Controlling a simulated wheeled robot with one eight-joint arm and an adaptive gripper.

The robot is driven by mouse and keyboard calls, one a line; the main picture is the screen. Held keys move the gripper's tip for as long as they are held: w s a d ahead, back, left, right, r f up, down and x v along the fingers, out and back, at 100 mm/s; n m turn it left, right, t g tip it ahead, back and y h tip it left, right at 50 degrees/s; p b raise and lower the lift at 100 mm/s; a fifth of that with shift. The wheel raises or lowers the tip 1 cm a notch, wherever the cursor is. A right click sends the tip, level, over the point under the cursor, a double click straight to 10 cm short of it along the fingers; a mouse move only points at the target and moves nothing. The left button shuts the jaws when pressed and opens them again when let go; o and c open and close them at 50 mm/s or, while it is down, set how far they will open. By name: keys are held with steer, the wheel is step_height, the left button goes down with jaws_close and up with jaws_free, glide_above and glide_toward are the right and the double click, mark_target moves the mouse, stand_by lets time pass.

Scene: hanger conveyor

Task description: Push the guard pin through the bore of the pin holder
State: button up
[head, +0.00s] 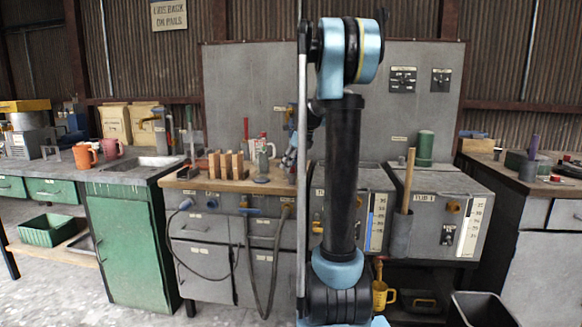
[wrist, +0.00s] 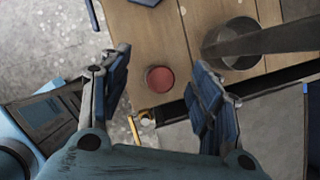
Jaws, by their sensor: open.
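My gripper (wrist: 160,72) is open and points down over the front edge of the wooden bench. Between its spread fingers, in the wrist view, is a round red top (wrist: 160,79), possibly the guard pin's head; nothing is gripped. To its right a grey round piece (wrist: 232,42) stands on the wood, with a dark bar crossing it. It may be the pin holder, but I cannot see a bore. In the head view my gripper (head: 290,152) is mostly hidden behind my arm. A grey stand (head: 262,165) with red beside it stands on the bench, left of my gripper.
Several wooden blocks (head: 226,165) stand left of the grey stand on the wooden bench top (head: 190,182). Hoses hang at the bench front. A grey tank with a wooden-handled tool (head: 408,180) stands to the right. Bare floor shows left of the bench in the wrist view.

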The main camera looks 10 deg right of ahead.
steer(key=v, duration=1.2)
steer(key=shift+f, duration=0.1)
steer(key=s+a+f+n+h, duration=0.1)
steer(key=s+f+n, duration=0.25)
steer(key=s, duration=0.35)
steer(key=s+a+f+n, duration=0.2)
steer(key=s+f+n, duration=0.1)
steer(key=s+n, duration=0.3)
steer(key=s+a+f+n+h, duration=0.1)
steer(key=s+f+n, duration=0.25)
steer(key=s, duration=0.45)
steer(key=s+f+n+g+h, duration=0.1)
steer(key=s+f+n, duration=1.3)
steer(key=s+f, duration=0.5)
steer(key=shift+s, duration=0.25)
steer(key=shift+d+f, duration=0.1)
